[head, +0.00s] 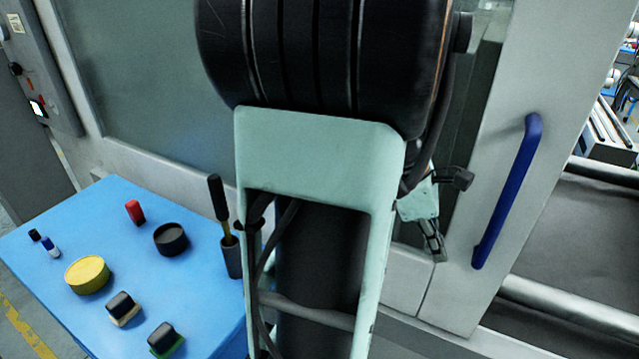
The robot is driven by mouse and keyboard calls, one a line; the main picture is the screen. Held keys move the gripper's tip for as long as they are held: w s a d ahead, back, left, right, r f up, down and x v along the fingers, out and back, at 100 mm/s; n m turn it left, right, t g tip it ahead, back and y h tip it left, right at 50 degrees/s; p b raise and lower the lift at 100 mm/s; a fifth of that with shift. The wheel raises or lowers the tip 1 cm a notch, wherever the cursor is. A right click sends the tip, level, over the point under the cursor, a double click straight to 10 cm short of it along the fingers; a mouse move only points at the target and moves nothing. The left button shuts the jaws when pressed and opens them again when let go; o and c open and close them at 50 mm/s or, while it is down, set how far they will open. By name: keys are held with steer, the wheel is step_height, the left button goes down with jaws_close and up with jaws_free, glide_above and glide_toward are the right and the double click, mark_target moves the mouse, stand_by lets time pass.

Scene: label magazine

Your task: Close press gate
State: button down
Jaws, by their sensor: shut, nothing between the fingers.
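The press gate (508,125) is a light grey panel at the right, with a long upright blue handle (507,195) on it. A dark strip runs along the gate's left side. I cannot tell how far the gate stands open. My gripper (438,252) is shut and empty, pointing down just left of the gate. It is apart from the blue handle in the picture; the depth between them is unclear. My own arm fills the middle of the head view and hides part of the machine front.
A blue table (200,310) at lower left holds a yellow disc (87,275), a black round pot (171,239), a red piece (135,211), two black-topped blocks and a dark holder (231,258) with a tool. Grey rollers (570,310) lie right of the gate.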

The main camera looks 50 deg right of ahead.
mark_target(462, 253)
steer(key=shift+s+d+p, duration=0.1)
steer(key=shift+s+d, duration=0.15)
steer(key=shift+s, duration=0.4)
steer(key=shift+s+d+p, duration=0.15)
steer(key=shift+s+d, duration=0.1)
steer(key=shift+s, duration=0.45)
steer(key=shift+s+d+p, duration=0.1)
steer(key=shift+s+d, duration=0.15)
steer(key=shift+s, duration=0.4)
steer(key=shift+s+r, duration=0.1)
